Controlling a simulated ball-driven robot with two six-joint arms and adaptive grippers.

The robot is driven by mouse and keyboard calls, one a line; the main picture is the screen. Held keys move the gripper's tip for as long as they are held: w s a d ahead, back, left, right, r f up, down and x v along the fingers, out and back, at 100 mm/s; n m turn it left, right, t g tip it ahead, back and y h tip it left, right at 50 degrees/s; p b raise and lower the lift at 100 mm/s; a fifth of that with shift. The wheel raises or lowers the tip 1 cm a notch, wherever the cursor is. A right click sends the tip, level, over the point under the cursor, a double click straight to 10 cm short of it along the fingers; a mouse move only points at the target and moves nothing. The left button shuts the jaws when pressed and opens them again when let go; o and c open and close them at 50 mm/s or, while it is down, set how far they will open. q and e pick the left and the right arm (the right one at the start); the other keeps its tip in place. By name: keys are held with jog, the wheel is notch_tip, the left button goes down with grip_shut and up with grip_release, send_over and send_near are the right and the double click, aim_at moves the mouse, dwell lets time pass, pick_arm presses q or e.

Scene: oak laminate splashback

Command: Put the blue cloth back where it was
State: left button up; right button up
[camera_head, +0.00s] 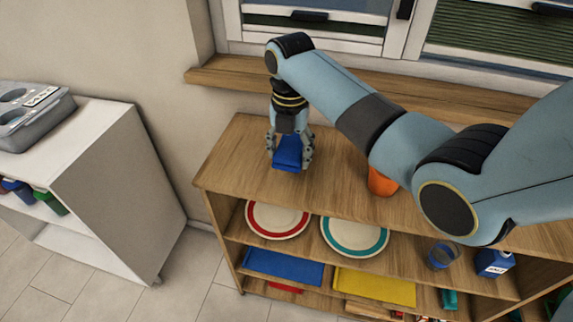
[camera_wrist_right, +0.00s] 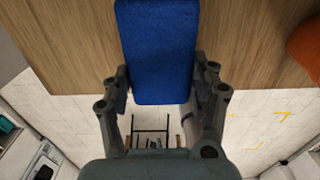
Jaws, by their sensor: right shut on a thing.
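The blue cloth (camera_head: 288,150) is a folded block at the left part of the wooden shelf unit's top board (camera_head: 240,165). My right gripper (camera_head: 290,156) points down and is shut on the cloth, with one finger on each side. In the right wrist view the cloth (camera_wrist_right: 157,50) sits between the fingers of the right gripper (camera_wrist_right: 160,85), and its near end overlaps the board's edge. I cannot tell whether the cloth touches the board. My left gripper is not in view.
An orange object (camera_head: 382,182) stands on the top board, partly behind my arm. Below are a red-rimmed plate (camera_head: 277,219), a teal-rimmed plate (camera_head: 354,236), a glass (camera_head: 443,255) and a blue salt container (camera_head: 494,263). A window sill (camera_head: 225,76) runs behind.

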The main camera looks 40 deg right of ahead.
aim_at(287, 174)
jog(key=shift+w+a+f, duration=0.2)
jog(key=shift+w+f, duration=0.05)
jog(key=shift+w, duration=0.05)
jog(key=shift+f, duration=2)
jog(key=shift+f, duration=0.1)
jog(key=o, duration=1.4)
jog(key=shift+o, duration=0.2)
notch_tip(287, 174, up, 12)
jog(key=shift+r, duration=0.15)
jog(key=shift+s, duration=0.1)
